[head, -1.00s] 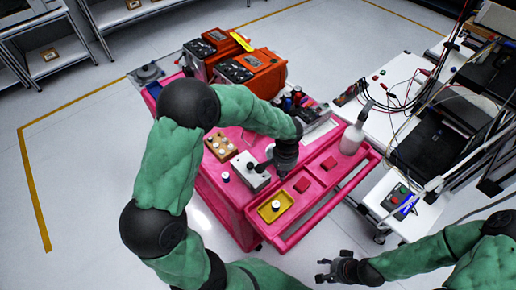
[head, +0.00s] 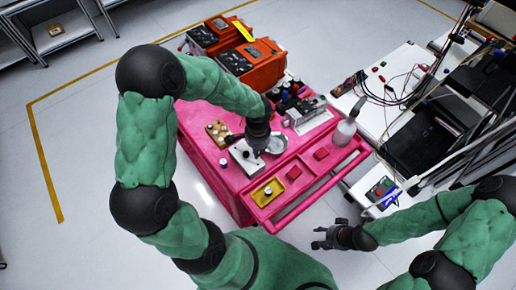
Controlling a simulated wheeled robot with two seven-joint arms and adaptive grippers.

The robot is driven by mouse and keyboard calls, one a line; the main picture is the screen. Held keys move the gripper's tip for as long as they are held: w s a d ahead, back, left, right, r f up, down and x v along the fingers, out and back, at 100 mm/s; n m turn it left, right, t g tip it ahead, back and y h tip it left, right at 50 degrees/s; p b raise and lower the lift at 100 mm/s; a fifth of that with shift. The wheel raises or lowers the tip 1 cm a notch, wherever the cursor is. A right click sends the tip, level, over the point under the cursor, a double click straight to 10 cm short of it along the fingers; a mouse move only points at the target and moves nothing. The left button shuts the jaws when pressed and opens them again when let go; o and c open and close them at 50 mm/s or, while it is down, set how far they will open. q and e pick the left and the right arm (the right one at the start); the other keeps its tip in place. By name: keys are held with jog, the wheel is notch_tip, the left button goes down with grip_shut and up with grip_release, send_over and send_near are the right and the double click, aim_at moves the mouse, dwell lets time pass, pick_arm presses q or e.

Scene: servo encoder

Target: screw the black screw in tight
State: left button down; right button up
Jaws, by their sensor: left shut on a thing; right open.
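My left gripper (head: 258,152) points down at the right end of a light grey box (head: 241,157) on the pink cart. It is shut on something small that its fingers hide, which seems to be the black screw. I cannot see how deep the screw sits. A small dark spot shows on top of the box beside the fingers. My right gripper (head: 322,238) is open and empty, in front of the cart, above the floor.
The pink cart (head: 225,195) also carries a yellow tray (head: 262,198), red blocks (head: 294,172), a round metallic dish (head: 277,145), a wooden block (head: 214,128) and a spray bottle (head: 345,130). Orange-and-black units (head: 255,60) stand behind. A white bench (head: 385,95) is to the right.

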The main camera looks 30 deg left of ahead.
pick_arm(q)
jog(key=b, duration=0.4)
send_over(258, 161)
jog(key=s, duration=0.1)
jog(key=shift+s+d+f, duration=0.1)
jog(key=shift+d+f, duration=0.05)
jog(key=shift+f, duration=0.9)
jog(key=shift+d+f, duration=0.15)
jog(key=shift+f, duration=0.9)
jog(key=shift+s+d+f, duration=0.1)
jog(key=shift+d+f, duration=0.05)
jog(key=shift+f, duration=0.9)
jog(key=shift+b, duration=0.3)
jog(key=shift+f+b, duration=0.9)
